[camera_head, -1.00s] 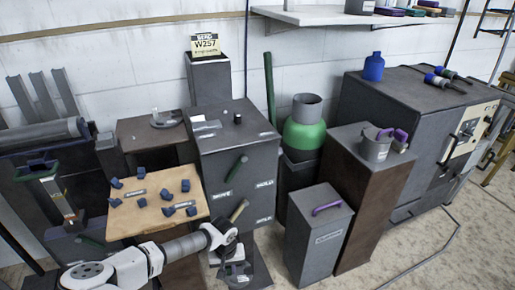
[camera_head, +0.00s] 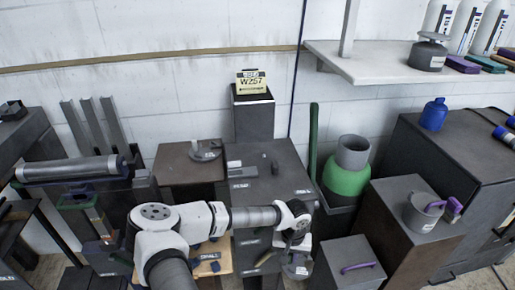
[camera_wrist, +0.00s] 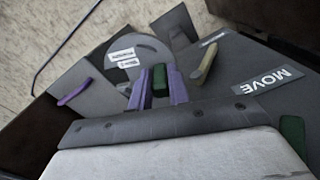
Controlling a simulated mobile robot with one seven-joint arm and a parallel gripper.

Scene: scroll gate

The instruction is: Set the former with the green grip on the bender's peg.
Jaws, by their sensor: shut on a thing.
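My gripper (camera_wrist: 160,88) is shut on the green grip (camera_wrist: 160,76) of a grey former, with a purple finger on each side. The former's round grey disc (camera_wrist: 147,46) with white labels shows just beyond the fingers. In the head view my gripper (camera_head: 294,250) hangs low at the front right of the dark bender block (camera_head: 247,187), and the held former (camera_head: 297,269) is below it, partly hidden. A short dark upright peg (camera_head: 274,167) stands on the block's top, apart from the former.
Another grey former (camera_head: 205,151) lies on a brown stand left of the block. A grey box with a purple handle (camera_head: 357,267) stands to the right. A yellow sign (camera_head: 251,83) stands behind.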

